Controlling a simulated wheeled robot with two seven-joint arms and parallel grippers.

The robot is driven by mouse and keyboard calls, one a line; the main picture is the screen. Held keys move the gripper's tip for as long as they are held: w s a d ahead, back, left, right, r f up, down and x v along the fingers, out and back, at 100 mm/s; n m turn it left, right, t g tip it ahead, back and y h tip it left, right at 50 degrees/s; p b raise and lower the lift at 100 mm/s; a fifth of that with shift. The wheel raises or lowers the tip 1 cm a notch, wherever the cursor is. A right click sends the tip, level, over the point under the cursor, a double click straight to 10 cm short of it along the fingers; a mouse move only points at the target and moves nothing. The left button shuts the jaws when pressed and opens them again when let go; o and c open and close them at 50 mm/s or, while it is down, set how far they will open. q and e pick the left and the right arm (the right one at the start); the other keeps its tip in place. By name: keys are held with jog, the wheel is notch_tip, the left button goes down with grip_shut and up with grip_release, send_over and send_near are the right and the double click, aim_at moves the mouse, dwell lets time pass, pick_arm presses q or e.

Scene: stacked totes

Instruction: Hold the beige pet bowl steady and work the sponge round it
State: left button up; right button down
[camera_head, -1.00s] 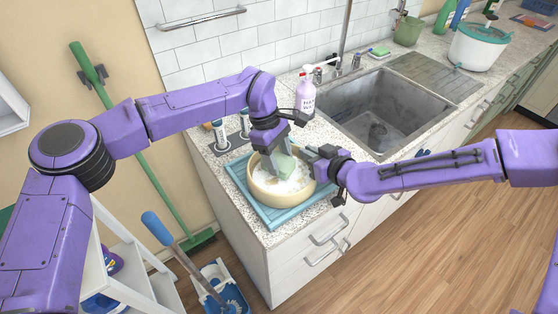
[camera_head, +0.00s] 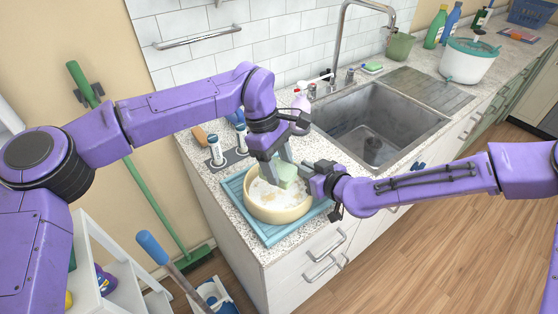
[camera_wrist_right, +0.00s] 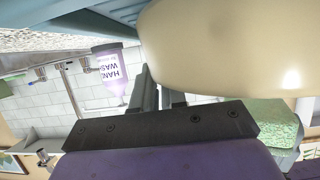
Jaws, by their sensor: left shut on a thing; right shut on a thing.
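The beige pet bowl (camera_head: 278,212) stands on a blue ribbed mat (camera_head: 258,226) on the counter, with white suds and brownish patches inside. My left gripper (camera_head: 282,162) is shut on a pale green sponge (camera_head: 287,174) at the bowl's far right inner side; its contact with the wall is unclear. My right gripper (camera_head: 307,172) is shut on the bowl's rim at the right. In the right wrist view the bowl's outer wall (camera_wrist_right: 220,45) fills the upper right, by my right gripper's fingers (camera_wrist_right: 160,92).
The steel sink (camera_head: 375,125) lies to the right. A tap (camera_head: 340,50) rises behind it.

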pick_arm(q)
jog(key=s, duration=0.7)
jog(key=shift+s, duration=0.35)
pick_arm(e)
jog(key=shift+s+f, duration=0.15)
jog(key=shift+f, duration=0.25)
pick_arm(q)
jog(key=shift+w+f, duration=0.1)
pick_arm(e)
jog(key=c, duration=1.1)
grip_release()
jog(key=shift+r, duration=0.1)
jog(key=shift+d, duration=0.1)
pick_arm(q)
jog(key=shift+w, duration=0.1)
pick_arm(e)
jog(key=shift+d+r, duration=0.15)
jog(key=shift+r, duration=0.1)
jog(key=v, duration=1.1)
jog(key=shift+s, duration=0.25)
